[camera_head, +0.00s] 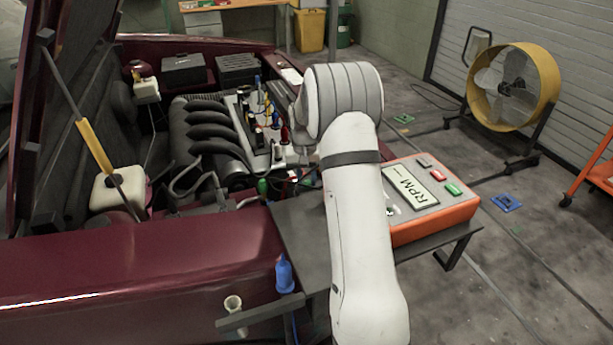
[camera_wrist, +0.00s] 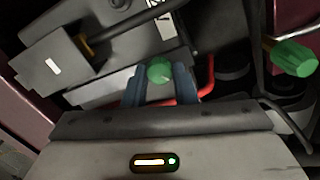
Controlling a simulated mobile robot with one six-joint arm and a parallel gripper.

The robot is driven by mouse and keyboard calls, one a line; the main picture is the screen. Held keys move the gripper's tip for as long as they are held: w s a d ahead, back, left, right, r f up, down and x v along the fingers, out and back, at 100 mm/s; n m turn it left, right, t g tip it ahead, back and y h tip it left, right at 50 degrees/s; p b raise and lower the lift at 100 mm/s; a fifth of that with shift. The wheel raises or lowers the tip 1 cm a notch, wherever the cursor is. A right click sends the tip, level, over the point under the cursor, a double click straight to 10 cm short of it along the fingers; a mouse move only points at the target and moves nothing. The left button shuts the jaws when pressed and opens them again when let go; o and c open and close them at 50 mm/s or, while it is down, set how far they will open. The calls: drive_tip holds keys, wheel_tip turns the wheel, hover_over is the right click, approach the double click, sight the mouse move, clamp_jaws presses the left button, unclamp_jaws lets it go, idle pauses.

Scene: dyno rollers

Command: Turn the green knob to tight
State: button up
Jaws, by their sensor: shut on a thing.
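In the wrist view a round green knob (camera_wrist: 160,69) sits between the two blue-grey fingers of my gripper (camera_wrist: 159,82). The fingers are shut on it, one at each side. The knob is in front of a grey block, and its base and any tight mark are hidden. A second green, faceted handle (camera_wrist: 293,58) with a brass-coloured stem lies to the right, apart from my fingers. In the head view my arm covers my gripper and the held knob. A green piece (camera_head: 262,186) shows at the engine bay's front edge; I cannot tell which one it is.
The dark red car (camera_head: 140,265) has its hood up around the engine. An orange RPM box (camera_head: 435,222) stands on a dark side table (camera_head: 300,235) beside my arm. A blue bottle-like piece (camera_head: 285,275) is at the table's left edge. A yellow fan (camera_head: 545,85) stands back right.

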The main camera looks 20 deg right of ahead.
sight(306, 183)
drive_tip(key=n+p, duration=0.1)
drive_tip(key=n, duration=0.4)
drive_tip(key=shift+n, duration=2.6)
drive_tip(key=shift+p, duration=0.3)
drive_tip(key=o, duration=1)
drive_tip(key=shift+r, duration=0.1)
wheel_tip(306, 183, up, 8)
drive_tip(key=shift+s+a+f, duration=0.15)
